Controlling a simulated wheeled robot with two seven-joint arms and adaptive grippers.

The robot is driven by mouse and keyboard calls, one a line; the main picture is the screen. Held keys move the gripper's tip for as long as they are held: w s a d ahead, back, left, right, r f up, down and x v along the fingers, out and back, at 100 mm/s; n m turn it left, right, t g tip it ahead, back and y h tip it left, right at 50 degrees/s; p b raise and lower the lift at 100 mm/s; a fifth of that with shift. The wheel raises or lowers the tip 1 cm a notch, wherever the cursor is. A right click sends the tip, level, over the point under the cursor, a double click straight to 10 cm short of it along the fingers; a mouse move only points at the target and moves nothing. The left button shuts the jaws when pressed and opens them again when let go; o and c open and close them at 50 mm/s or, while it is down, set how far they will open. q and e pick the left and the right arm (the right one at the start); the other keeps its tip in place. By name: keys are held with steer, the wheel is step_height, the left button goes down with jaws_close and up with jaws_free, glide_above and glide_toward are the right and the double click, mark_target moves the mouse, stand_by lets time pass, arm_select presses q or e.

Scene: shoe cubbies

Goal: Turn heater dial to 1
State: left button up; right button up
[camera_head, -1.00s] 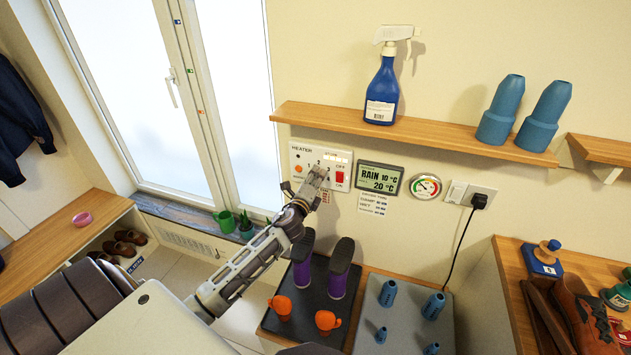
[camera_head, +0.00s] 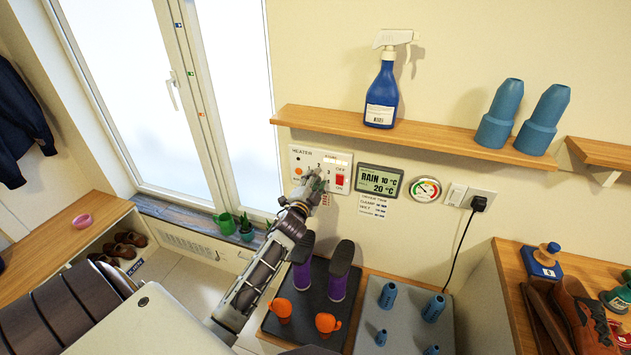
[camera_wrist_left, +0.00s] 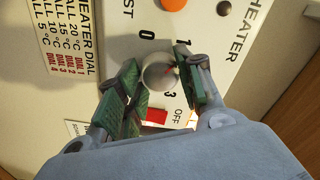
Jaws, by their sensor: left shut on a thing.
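The white heater panel (camera_head: 343,160) is on the wall under the shelf, with a red switch (camera_head: 340,180) at its right and an orange light at its left. My left gripper (camera_head: 316,182) is at the panel and hides the dial in the head view. In the left wrist view the round pale dial (camera_wrist_left: 157,72) sits between the green-padded fingers of my left gripper (camera_wrist_left: 160,80), which is shut on it. My right gripper is not in view.
A shelf (camera_head: 430,132) with a blue spray bottle (camera_head: 382,92) juts out above the panel. A weather display (camera_head: 380,181) and a round gauge (camera_head: 425,189) are to its right. Purple-shafted boots (camera_head: 338,283) and orange shoe shapes stand below, close to my arm.

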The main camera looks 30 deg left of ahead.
arm_select(q)
steer(key=shift+n, duration=0.4)
steer(key=o, duration=1)
steer(key=shift+a, duration=0.1)
steer(key=shift+s, duration=0.15)
steer(key=shift+v, duration=5.9)
steer(key=shift+f, duration=0.1)
